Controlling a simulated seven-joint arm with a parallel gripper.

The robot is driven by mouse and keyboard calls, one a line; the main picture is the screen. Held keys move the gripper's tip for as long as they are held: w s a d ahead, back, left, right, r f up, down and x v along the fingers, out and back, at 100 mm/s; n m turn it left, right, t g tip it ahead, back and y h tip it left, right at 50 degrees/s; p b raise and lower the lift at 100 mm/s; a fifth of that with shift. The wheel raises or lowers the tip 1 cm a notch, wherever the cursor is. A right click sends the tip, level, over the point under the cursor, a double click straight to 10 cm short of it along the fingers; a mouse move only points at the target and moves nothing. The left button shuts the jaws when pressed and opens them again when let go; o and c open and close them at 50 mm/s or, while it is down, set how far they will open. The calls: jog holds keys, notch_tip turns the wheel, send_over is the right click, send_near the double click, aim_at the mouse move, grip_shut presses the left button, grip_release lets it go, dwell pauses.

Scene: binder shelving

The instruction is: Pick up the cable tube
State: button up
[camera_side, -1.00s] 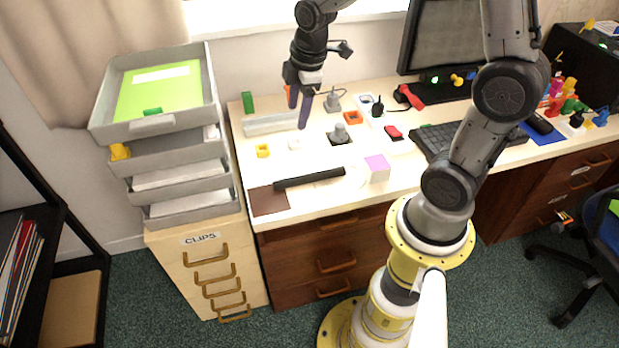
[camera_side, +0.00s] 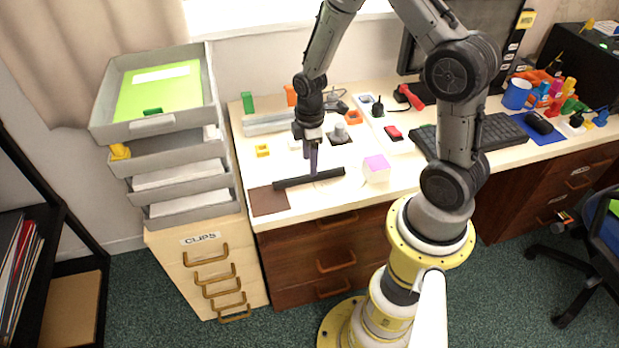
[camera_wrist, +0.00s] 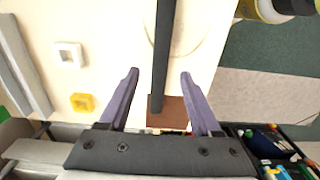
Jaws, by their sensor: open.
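The cable tube (camera_side: 292,181) is a long, thin black bar lying near the front edge of the desk, its left end at a brown square mat (camera_side: 268,200). My gripper (camera_side: 311,172) is over the tube with its fingers pointing down. In the wrist view my gripper (camera_wrist: 160,75) is open, and the cable tube (camera_wrist: 163,50) runs between its two purple fingers, with a gap on each side. Whether the fingertips reach down to the tube's level is hard to tell.
A white block with a pink top (camera_side: 376,168) stands just right of the tube. Yellow (camera_side: 262,151) and white (camera_wrist: 69,54) square pieces lie behind it. Stacked grey trays (camera_side: 210,110) rise at the left. The desk's front edge is close.

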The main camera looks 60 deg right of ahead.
aim_at(310, 178)
notch_tip(310, 178, down, 5)
jog(key=shift+f, duration=0.1)
dwell(0.3)
grip_shut()
